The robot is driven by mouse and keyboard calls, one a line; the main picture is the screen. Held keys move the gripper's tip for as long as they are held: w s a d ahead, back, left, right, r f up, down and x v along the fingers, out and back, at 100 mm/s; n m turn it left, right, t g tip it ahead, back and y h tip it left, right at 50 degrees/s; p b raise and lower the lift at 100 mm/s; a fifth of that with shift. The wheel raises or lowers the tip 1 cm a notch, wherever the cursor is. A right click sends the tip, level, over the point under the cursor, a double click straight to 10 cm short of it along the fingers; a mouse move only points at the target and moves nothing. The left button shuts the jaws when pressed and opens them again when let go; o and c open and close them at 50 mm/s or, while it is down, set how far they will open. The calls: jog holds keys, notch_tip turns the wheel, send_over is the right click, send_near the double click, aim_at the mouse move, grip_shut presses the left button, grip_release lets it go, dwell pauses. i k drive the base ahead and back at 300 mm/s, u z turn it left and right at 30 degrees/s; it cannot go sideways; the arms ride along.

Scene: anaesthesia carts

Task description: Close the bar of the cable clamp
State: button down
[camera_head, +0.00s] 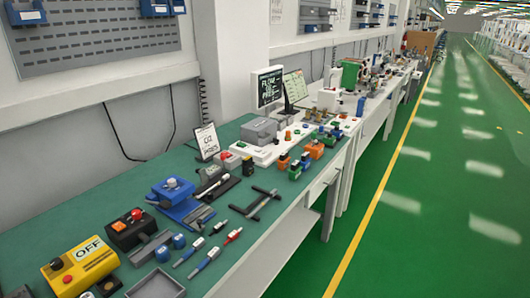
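I cannot tell for sure which item is the cable clamp. A black holder (219,187) with a pale rod-like part lies on the green bench top, right of a blue device (180,197) with a raised, tilted upper part. A dark H-shaped frame (257,204) with a long crossbar lies flat near the bench's front edge. These are small in the head view, so whether any bar stands open or shut is unclear. My gripper does not show in this view.
A yellow OFF box (83,268), a black box with a red button (130,229) and grey trays (157,287) crowd the near left. Several pen-like tools (233,236) lie along the front edge. The green floor (440,190) right of the bench is clear.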

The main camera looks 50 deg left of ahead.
aim_at(202, 173)
jog(key=i, duration=1.75)
jog(key=u, duration=3.05)
jog(key=i, duration=1.65)
